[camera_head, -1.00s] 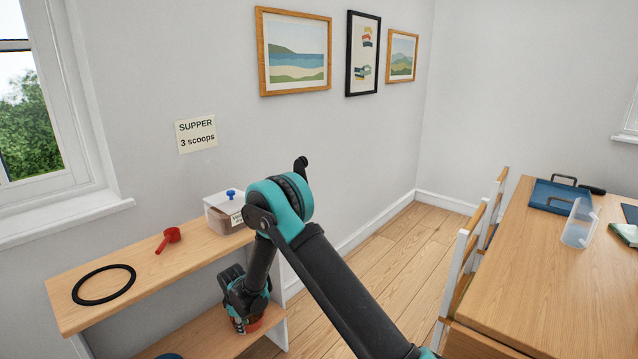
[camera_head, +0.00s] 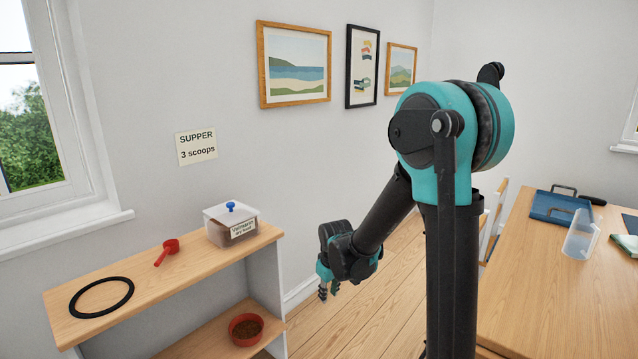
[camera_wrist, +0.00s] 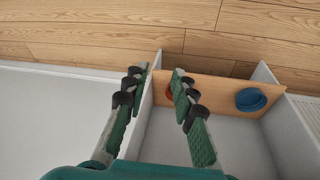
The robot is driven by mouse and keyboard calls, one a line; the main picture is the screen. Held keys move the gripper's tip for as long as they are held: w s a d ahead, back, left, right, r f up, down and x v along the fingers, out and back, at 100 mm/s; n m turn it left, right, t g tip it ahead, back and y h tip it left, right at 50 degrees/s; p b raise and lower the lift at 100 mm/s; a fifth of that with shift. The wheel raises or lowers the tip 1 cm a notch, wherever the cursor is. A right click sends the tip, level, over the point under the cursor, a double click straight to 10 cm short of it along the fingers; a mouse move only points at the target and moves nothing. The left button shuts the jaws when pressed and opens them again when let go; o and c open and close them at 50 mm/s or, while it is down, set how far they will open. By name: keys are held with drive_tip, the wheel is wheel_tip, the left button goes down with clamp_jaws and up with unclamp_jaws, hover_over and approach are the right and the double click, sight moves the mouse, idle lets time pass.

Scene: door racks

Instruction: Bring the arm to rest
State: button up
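My gripper (camera_head: 328,290) hangs pointing down in the head view, in free air to the right of the wooden shelf unit (camera_head: 150,283). In the wrist view its two green-padded fingers (camera_wrist: 160,82) are apart with nothing between them. My arm is folded up, its elbow high at the right of the head view. A red bowl (camera_head: 245,328) with brown contents stands on the lower shelf. In the wrist view the red bowl (camera_wrist: 169,92) is mostly hidden behind a finger.
On the top shelf are a lidded tub (camera_head: 232,226), a red scoop (camera_head: 167,251) and a black ring (camera_head: 101,297). A blue bowl (camera_wrist: 251,99) sits on the lower shelf. A table (camera_head: 530,270) with a blue tray (camera_head: 560,204) and a clear container (camera_head: 580,236) stands right. Bare floor lies between.

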drive_tip(key=s+d+r+m+t, duration=0.1)
drive_tip(key=s+d+m, duration=0.6)
drive_tip(key=s+d, duration=0.8)
drive_tip(key=s+r, duration=0.1)
drive_tip(key=s, duration=0.2)
drive_tip(key=shift+s+d+m+h, duration=0.25)
drive_tip(key=shift+d+m+h, duration=0.05)
drive_tip(key=shift+d, duration=0.1)
